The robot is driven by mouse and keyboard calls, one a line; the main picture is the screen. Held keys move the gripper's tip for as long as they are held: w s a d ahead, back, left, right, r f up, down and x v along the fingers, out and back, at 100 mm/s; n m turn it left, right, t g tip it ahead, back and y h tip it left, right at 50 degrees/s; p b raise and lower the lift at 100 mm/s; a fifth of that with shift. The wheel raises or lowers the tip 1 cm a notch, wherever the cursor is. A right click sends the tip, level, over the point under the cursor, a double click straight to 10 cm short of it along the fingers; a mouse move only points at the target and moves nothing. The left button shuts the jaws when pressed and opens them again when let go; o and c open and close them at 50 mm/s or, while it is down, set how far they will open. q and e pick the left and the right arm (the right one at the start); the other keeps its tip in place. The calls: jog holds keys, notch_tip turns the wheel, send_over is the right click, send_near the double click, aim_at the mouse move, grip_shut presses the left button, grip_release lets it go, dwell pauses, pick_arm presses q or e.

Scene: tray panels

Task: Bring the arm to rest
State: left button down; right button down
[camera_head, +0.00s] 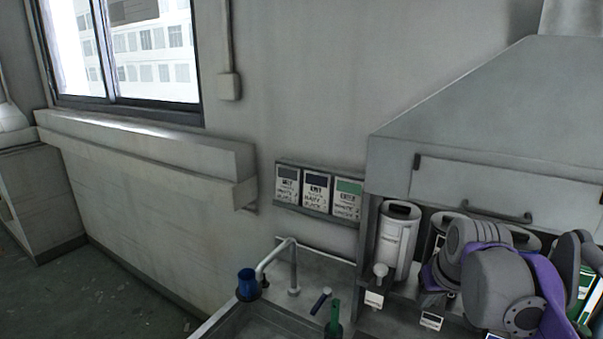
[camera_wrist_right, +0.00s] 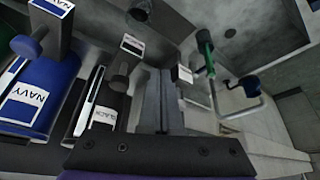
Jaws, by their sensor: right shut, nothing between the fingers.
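My right arm (camera_head: 490,275), grey with purple parts, is at the lower right of the head view, in front of the shelf of dispensers. Its fingers cannot be made out there. In the right wrist view my right gripper (camera_wrist_right: 161,80) shows as two long dark fingers, side by side and closed with nothing between them. It points past the dispensers towards the sink side. My left gripper is in neither view.
A white dispenser (camera_head: 392,245) stands left of my right arm under a grey hood (camera_head: 480,130). The wrist view shows a blue NAVY dispenser (camera_wrist_right: 32,95) and a BLACK one (camera_wrist_right: 100,105) close left of the fingers. A sink (camera_head: 265,322), tap (camera_head: 292,265) and blue cup (camera_head: 247,284) are further left.

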jog(key=s+a+f, duration=0.4)
jog(key=s+f, duration=0.5)
jog(key=f, duration=0.1)
jog(key=s+a+f+t, duration=0.1)
jog(key=s+a+f, duration=0.3)
jog(key=s+f, duration=0.5)
jog(key=shift+s+f, duration=0.25)
jog(key=shift+f, duration=0.55)
